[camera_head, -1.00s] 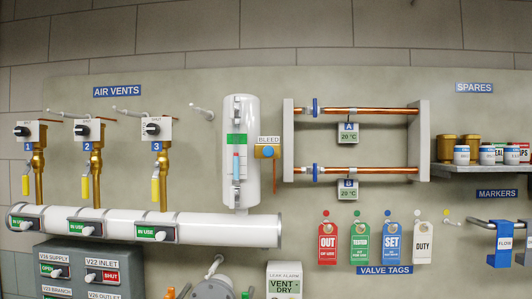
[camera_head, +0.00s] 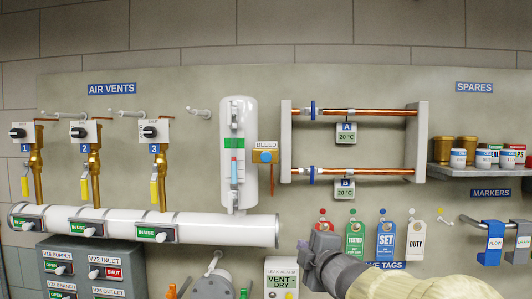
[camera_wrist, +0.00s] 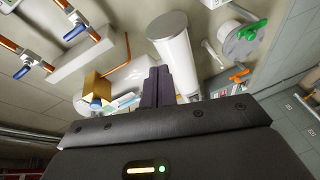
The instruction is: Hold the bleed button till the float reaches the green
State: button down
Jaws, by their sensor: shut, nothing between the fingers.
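The bleed button (camera_head: 265,156) is a blue knob on a brass block under the BLEED label, right of the white float vessel (camera_head: 250,120). In the wrist view the block (camera_wrist: 97,87) and its blue button (camera_wrist: 96,103) lie left of my fingers. The sight gauge has a green band (camera_head: 234,142); a small reddish float (camera_head: 234,159) sits just below it, above a light blue column. My gripper (camera_head: 314,243) is shut and empty, below and right of the button, apart from it. Its dark fingers (camera_wrist: 158,86) also show in the wrist view.
Copper pipes (camera_head: 370,112) with blue valves run between white brackets right of the button. Valve tags (camera_head: 386,240) hang behind my arm, with the red one mostly hidden. A white manifold (camera_head: 200,227) runs below the vessel, and a leak alarm (camera_head: 281,272) stands under it.

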jog(key=s+a+r+n+y+p, duration=0.1)
jog(key=a+r+n+y, duration=0.3)
jog(key=r+n, duration=0.3)
jog(key=s+a+r+n+y+p, duration=0.1)
jog(key=s+a+r+n+y, duration=0.1)
jog(key=a+r+n+y, duration=0.2)
notch_tip(320, 180, up, 8)
jog(key=n, duration=0.3)
jog(key=shift+a+g+y+p, duration=0.25)
jog(key=shift+g+y+p, duration=0.15)
jog(key=p, duration=0.4)
send_near(261, 155)
jog(key=a, duration=0.1)
jog(key=a+r, duration=0.1)
jog(key=a, duration=0.1)
jog(key=w+a, duration=0.1)
jog(key=shift+a+r, duration=0.2)
jog(key=shift+a, duration=0.05)
jog(key=shift+w, duration=0.7)
jog(key=shift+w, duration=0.15)
jog(key=shift+w, duration=0.25)
jog(key=shift+w+d, duration=0.1)
jog(key=shift+w, duration=0.35)
dwell(2.9)
